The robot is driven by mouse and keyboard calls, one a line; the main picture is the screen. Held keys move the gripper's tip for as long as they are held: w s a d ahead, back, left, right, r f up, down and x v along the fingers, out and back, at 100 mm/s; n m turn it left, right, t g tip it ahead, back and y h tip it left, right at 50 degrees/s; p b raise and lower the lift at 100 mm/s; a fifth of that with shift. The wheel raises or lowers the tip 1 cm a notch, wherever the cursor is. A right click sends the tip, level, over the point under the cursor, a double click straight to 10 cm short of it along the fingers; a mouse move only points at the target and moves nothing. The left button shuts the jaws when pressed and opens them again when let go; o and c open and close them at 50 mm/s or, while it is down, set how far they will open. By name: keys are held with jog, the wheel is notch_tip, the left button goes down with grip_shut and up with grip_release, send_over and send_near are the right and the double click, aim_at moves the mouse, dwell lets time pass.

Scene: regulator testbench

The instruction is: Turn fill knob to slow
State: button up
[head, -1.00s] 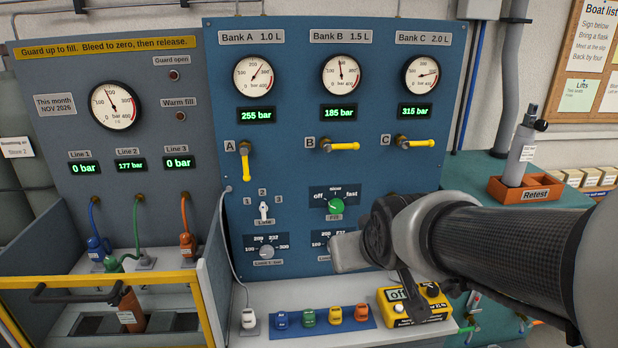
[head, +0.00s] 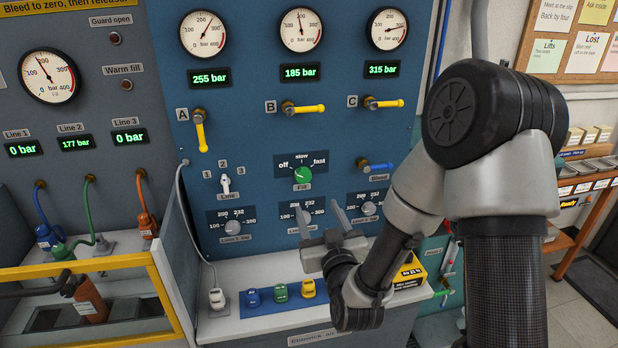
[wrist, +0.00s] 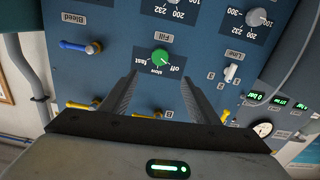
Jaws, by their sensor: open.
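The green fill knob (head: 303,175) sits on the blue panel (head: 250,130) under the marks off, slow and fast. Its small white mark appears to point up-left towards off. The knob also shows in the wrist view (wrist: 160,58), where the panel is upside down, between the fingertips in the picture. My gripper (head: 321,213) is open and empty, below and slightly right of the knob in the head view, fingers pointing up towards the panel. In the wrist view its two fingers (wrist: 159,82) reach towards the knob without visibly touching it. The exact gap cannot be told.
The blue bleed lever (head: 377,167) is right of the knob and the white line selector (head: 225,184) left. Yellow bank levers (head: 305,109) are above. Lower dials (head: 369,208) lie near my gripper.

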aim_at(304, 176)
jog(key=p+x, duration=0.2)
jog(key=x, duration=1.3)
jog(key=shift+w+a+f, duration=0.1)
jog(key=shift+w, duration=0.2)
jog(key=c, duration=1)
